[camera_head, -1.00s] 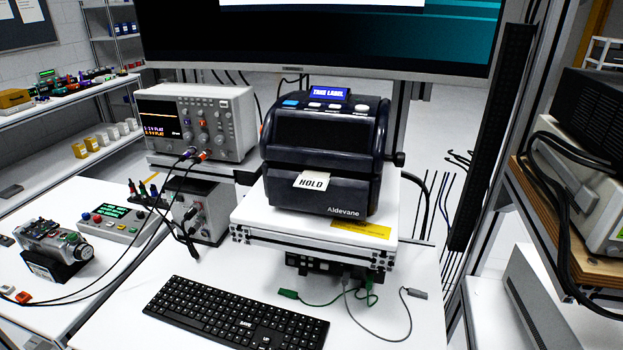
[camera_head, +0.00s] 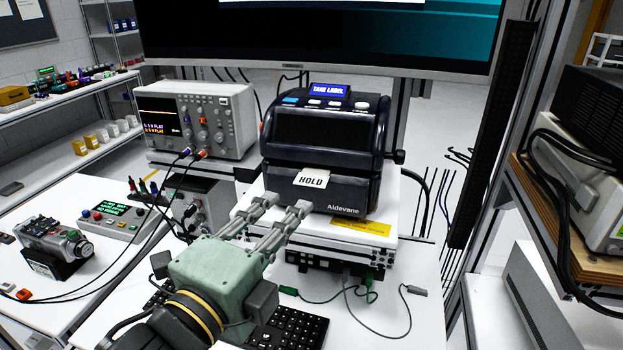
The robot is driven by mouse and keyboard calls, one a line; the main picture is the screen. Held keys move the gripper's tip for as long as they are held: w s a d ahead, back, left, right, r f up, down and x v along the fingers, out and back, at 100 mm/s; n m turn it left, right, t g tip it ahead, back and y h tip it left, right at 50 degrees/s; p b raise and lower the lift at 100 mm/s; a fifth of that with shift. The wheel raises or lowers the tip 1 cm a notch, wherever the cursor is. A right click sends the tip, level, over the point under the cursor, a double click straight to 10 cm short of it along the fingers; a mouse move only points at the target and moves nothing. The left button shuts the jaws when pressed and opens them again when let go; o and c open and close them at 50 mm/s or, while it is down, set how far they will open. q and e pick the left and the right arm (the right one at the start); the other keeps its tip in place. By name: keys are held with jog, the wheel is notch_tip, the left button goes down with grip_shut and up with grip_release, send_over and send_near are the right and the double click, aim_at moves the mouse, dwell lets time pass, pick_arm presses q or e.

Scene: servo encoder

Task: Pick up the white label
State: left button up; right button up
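The white label (camera_head: 311,178) reads "HOLD" and sticks out of the front slot of the black label printer (camera_head: 325,139). The printer's small blue screen (camera_head: 328,90) reads "TAKE LABEL". My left gripper (camera_head: 284,203) reaches in from the lower left, its two grey fingers spread apart and pointing at the printer's front. The fingers are open and empty. Their tips are just below and left of the label and look apart from it. My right gripper is not in view.
The printer stands on a white raised platform (camera_head: 375,248) with a yellow sticker. A keyboard (camera_head: 290,328) lies partly under my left arm. An oscilloscope (camera_head: 198,120) stands at the left. Green and grey leads (camera_head: 367,296) lie in front of the platform.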

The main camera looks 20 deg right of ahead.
aim_at(312, 180)
pick_arm(q)
jog(key=p+x, duration=0.2)
jog(key=x, duration=0.6)
jog(key=shift+r+m+p, duration=0.3)
jog(key=shift+p, duration=0.05)
jog(key=shift+a, duration=0.2)
jog(key=shift+c, duration=0.2)
grip_shut()
